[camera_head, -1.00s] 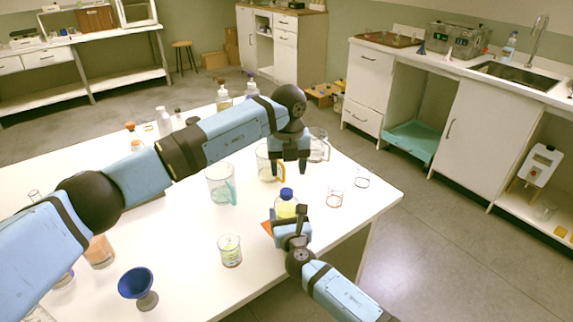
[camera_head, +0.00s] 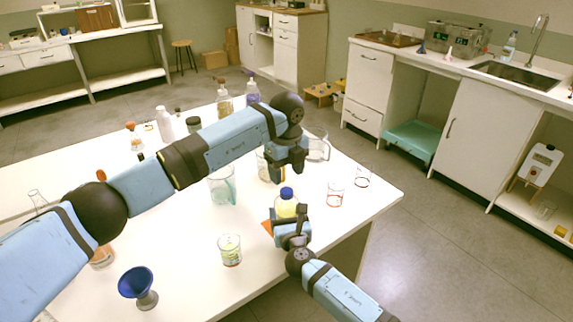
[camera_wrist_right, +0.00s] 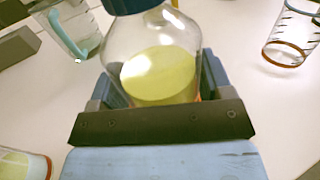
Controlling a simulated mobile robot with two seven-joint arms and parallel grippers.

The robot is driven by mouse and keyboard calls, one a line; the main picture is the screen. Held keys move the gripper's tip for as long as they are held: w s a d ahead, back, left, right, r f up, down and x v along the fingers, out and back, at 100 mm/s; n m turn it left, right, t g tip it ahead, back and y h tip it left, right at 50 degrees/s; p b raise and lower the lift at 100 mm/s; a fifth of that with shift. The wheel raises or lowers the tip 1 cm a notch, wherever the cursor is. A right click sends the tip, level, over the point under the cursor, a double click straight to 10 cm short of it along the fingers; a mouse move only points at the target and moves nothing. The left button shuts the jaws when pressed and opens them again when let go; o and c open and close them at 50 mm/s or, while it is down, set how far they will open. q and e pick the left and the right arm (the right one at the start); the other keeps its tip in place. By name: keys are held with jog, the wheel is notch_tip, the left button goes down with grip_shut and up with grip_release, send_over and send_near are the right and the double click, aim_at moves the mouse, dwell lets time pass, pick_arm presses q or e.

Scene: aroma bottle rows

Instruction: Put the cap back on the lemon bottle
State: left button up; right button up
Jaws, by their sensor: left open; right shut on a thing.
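The lemon bottle (camera_head: 285,209), clear glass with pale yellow liquid, stands upright near the table's right front edge. A blue cap (camera_head: 287,193) sits on its neck; the cap's lower part also shows at the top of the right wrist view (camera_wrist_right: 132,5). My right gripper (camera_head: 291,226) is shut around the bottle's body, with its jaws on both sides in the wrist view. My left gripper (camera_head: 289,168) is open and empty, above and behind the cap, apart from it. Whether the cap is fully seated cannot be told.
A jug with a teal handle (camera_head: 221,187) stands left of the bottle. A marked beaker (camera_head: 230,251) and a blue funnel (camera_head: 136,284) are nearer the front. Small beakers (camera_head: 335,194) stand to the right. An orange patch (camera_head: 267,226) shows beside the bottle. Several bottles stand behind my left arm.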

aim_at(286, 191)
pick_arm(q)
notch_tip(286, 191, down, 6)
jog(key=shift+f, duration=0.1)
dwell(0.4)
jog(key=c, duration=1)
jog(key=shift+o, duration=0.2)
